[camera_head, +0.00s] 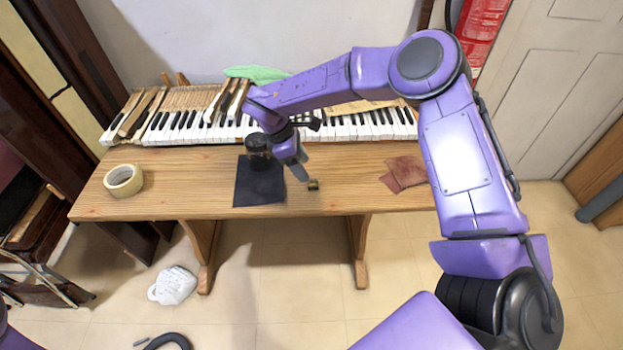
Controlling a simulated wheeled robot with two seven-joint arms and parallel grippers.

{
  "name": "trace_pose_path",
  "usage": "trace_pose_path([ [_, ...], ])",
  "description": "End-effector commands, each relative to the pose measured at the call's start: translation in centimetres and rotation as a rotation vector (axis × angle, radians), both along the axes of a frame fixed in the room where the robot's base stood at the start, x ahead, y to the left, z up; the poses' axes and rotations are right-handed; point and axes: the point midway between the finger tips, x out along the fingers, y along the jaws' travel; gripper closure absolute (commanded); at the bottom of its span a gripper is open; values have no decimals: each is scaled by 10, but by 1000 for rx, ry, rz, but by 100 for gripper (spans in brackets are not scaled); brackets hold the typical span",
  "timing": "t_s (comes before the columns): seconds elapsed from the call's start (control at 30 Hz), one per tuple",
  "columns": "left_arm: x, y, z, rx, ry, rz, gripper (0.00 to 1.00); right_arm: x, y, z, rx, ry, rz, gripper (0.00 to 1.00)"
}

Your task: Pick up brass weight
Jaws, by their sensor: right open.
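A small brass weight (313,185) sits near the front edge of the wooden table (225,190), just right of the dark cloth. My right gripper (301,174) reaches down over the table, with its fingertips close to the weight on its upper left. The gripper is open and appears apart from the weight. Its fingers overlap in this view, so the gap between them is hard to see. My left gripper is not in view.
A dark cloth (258,188) lies left of the weight, with a black jar (257,145) at its back edge. A tape roll (123,180) is at the table's left and a reddish-brown cloth (403,173) at its right. Piano keys (190,127) line the back.

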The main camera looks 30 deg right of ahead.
Motion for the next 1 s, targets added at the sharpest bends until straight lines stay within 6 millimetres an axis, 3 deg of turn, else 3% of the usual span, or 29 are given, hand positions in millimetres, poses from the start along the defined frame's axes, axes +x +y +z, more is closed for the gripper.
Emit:
trace_pose_path([
  [0.4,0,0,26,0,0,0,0,-12,-20,-56,-2,1,4,38],
  [0.63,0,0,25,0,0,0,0,-13,-22,-61,-1,-2,3,38],
  [0.67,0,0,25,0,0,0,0,-13,-22,-61,-1,-2,3,42],
  [0.83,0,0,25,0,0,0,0,-13,-22,-61,-2,-1,3,97],
  [1.0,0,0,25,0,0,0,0,-12,-22,-60,-2,-3,3,100],
])
